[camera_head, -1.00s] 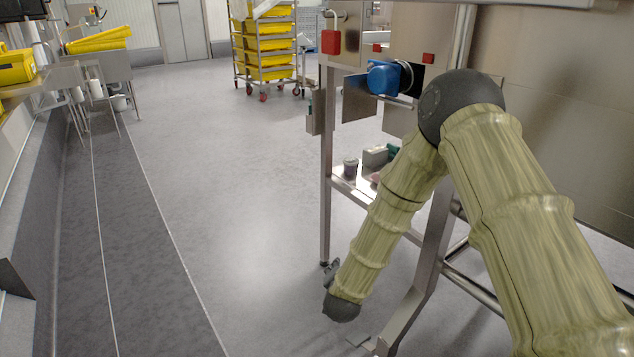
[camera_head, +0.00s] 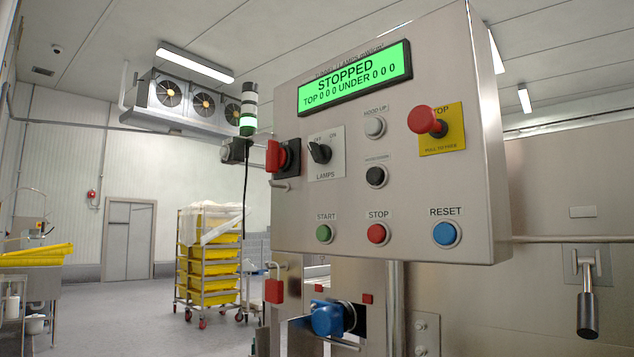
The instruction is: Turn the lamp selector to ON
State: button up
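The lamp selector (camera_head: 320,151) is a black rotary knob on a pale square plate marked LAMPS, with OFF at upper left and ON at upper right. It sits on the left part of the steel control panel (camera_head: 290,222). The knob appears tilted toward the upper left, on the OFF side. The green display (camera_head: 356,79) reads STOPPED. My gripper and arm are out of view, and nothing touches the knob.
Left of the selector, a red switch handle (camera_head: 274,156) juts from the panel. Right are a red stop mushroom (camera_head: 428,122) and several push buttons. A blue connector (camera_head: 328,319) sits below the panel. A rack of yellow crates (camera_head: 208,262) stands behind left.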

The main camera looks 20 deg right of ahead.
aim_at(322, 153)
jog(key=u, duration=0.2)
jog(key=k, duration=0.65)
jog(key=z, duration=1.05)
jog(key=i, duration=0.45)
jog(key=u, duration=0.05)
